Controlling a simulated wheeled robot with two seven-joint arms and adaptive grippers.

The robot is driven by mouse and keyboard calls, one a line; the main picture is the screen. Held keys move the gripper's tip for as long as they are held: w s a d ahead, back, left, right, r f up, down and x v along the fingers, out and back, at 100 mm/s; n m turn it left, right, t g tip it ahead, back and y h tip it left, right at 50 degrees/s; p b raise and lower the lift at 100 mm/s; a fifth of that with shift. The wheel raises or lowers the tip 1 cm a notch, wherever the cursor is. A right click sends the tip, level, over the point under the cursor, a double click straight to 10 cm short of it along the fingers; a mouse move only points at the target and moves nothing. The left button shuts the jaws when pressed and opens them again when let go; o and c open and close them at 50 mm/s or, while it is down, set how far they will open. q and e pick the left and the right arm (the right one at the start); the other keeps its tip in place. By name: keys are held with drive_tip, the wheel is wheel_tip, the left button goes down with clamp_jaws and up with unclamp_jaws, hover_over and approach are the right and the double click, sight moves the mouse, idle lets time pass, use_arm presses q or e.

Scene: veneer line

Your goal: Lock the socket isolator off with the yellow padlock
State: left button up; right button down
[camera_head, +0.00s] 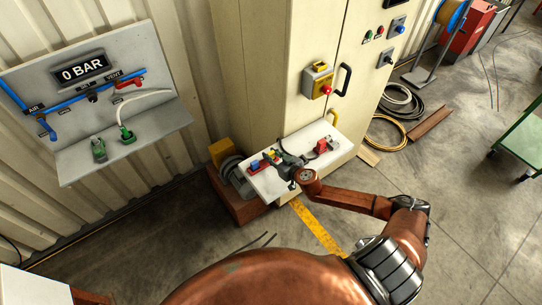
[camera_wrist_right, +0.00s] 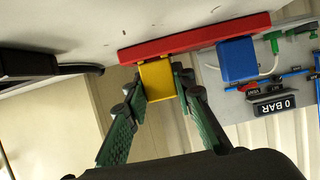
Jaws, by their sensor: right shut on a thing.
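The yellow padlock (camera_wrist_right: 157,82) is between the two green fingers of my right gripper (camera_wrist_right: 158,100) in the right wrist view. The fingers are shut on its sides. It lies against a red bar (camera_wrist_right: 195,38), next to a blue padlock (camera_wrist_right: 237,60). In the head view my right gripper (camera_head: 284,160) is over the white shelf, beside the blue padlock (camera_head: 255,165); it partly hides the yellow padlock (camera_head: 271,155). On the cabinet are a yellow-and-grey switch box with a red button (camera_head: 318,82) and a grey device (camera_head: 386,60); I cannot tell which is the socket isolator. My left gripper is not in view.
The white shelf (camera_head: 270,187) juts from the beige cabinet (camera_head: 315,35) and also carries a red object (camera_head: 321,146). A black door handle (camera_head: 344,78) stands out from the cabinet. A pneumatic panel (camera_head: 100,75) is at left. Coiled hoses (camera_head: 400,102) lie at right.

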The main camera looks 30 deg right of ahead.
sight(271, 152)
wheel_tip(271, 152, up, 3)
drive_tip(key=shift+r+p, duration=0.1)
drive_tip(key=shift+p, duration=0.25)
drive_tip(key=s+d+r+b, duration=0.1)
drive_tip(key=s+d+r, duration=0.7)
drive_tip(key=s, duration=0.3)
drive_tip(key=shift+d+r, duration=0.25)
drive_tip(key=shift+r, duration=0.65)
